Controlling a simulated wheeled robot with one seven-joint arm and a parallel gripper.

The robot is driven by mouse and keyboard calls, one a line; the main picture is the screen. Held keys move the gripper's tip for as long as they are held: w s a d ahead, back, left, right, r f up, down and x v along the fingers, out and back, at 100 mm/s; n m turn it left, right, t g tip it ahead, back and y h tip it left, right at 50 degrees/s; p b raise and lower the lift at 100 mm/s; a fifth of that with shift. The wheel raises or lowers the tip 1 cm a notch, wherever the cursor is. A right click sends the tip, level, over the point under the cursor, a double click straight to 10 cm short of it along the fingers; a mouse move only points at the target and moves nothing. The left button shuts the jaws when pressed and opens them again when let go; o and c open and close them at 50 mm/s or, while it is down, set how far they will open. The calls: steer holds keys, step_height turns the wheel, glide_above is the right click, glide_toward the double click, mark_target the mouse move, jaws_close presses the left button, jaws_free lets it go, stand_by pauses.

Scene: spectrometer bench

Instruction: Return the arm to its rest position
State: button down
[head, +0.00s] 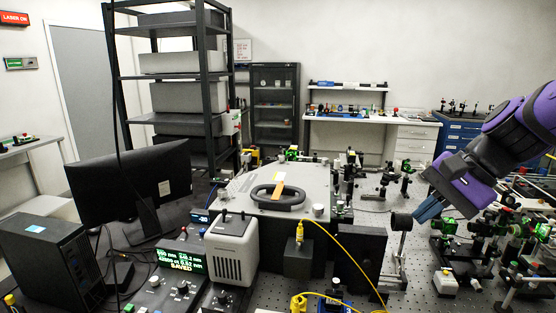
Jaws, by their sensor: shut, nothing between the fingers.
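My arm, purple and black, reaches in from the right edge of the head view. My gripper (424,215) has blue fingers pointing down and to the left. The fingers are together, with nothing between them. It hangs above the right part of the optical bench (408,275), just right of a dark round part on a post (401,222). Whether the fingertips touch that part cannot be told. The fingers lie in front of some bench parts and hide them.
A grey spectrometer box (285,205) with a black handle stands mid-bench. Green-lit optics mounts (480,225) crowd the right under my arm. A yellow cable (345,255) crosses the front. A monitor (130,185) and computer tower (50,260) stand left. Open air lies above the bench.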

steer(key=s+d+r+n+t+h, duration=0.1)
steer(key=s+d+r+n+h, duration=0.1)
steer(key=s+d+n+h, duration=0.1)
steer(key=s+d+r+n+t+h, duration=0.2)
steer(key=s+d+n+h, duration=0.1)
steer(key=s+n, duration=0.3)
steer(key=shift+s+r+h, duration=0.35)
steer(key=shift+s+h, duration=0.05)
steer(key=shift+s, duration=0.65)
steer(key=c, duration=1.8)
jaws_free()
